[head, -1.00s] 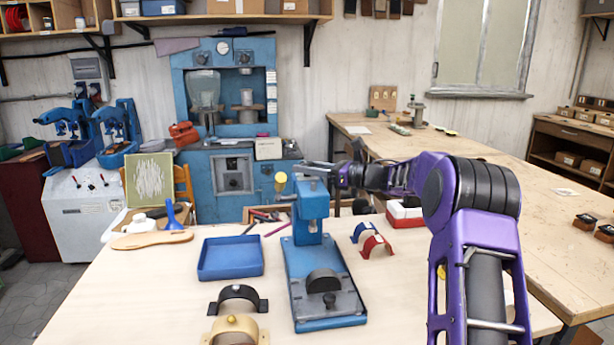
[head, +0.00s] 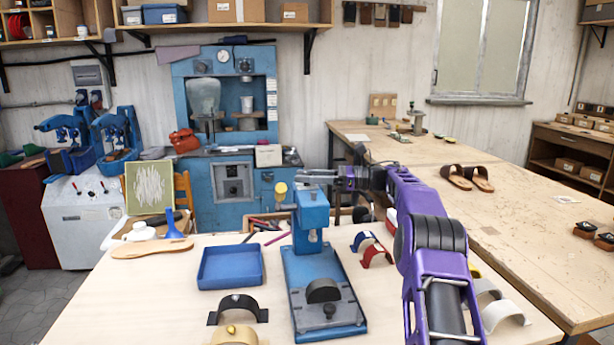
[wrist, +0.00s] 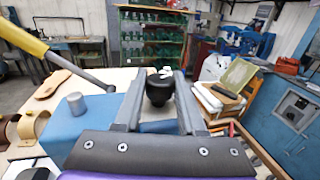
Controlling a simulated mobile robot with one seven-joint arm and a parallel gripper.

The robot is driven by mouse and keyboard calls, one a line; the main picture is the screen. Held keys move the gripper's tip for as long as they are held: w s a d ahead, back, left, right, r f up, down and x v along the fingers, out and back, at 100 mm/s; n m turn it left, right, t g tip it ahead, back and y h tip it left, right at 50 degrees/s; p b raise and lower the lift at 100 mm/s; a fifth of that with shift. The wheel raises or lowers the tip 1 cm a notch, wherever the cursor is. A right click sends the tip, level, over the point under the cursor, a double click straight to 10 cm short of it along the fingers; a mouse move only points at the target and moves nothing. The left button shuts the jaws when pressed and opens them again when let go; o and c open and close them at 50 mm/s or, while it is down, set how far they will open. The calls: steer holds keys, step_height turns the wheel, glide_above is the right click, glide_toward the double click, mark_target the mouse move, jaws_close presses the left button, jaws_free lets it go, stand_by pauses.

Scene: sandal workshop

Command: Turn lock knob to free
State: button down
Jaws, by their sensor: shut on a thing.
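The blue hand press (head: 310,215) stands on the near table, its base plate toward me. My gripper (head: 304,176) is at the top of the press head, reaching in from the right. In the wrist view, a black knob (wrist: 158,90) stands between the two fingers of my gripper (wrist: 160,80), and they are shut on it. The blue press head (wrist: 82,128) lies below and left, with a grey round stud (wrist: 77,104) on top. A yellow-handled lever (wrist: 30,42) crosses the upper left. The knob cannot be made out in the head view.
A blue tray (head: 231,267) lies left of the press. Black (head: 238,303) and tan (head: 234,333) straps lie in front; red and blue straps (head: 372,250) lie to the right. Sandals (head: 467,177) lie on the right bench.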

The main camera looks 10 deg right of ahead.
stand_by(0.3)
steer(key=c, duration=0.5)
jaws_free()
steer(key=shift+d, duration=0.1)
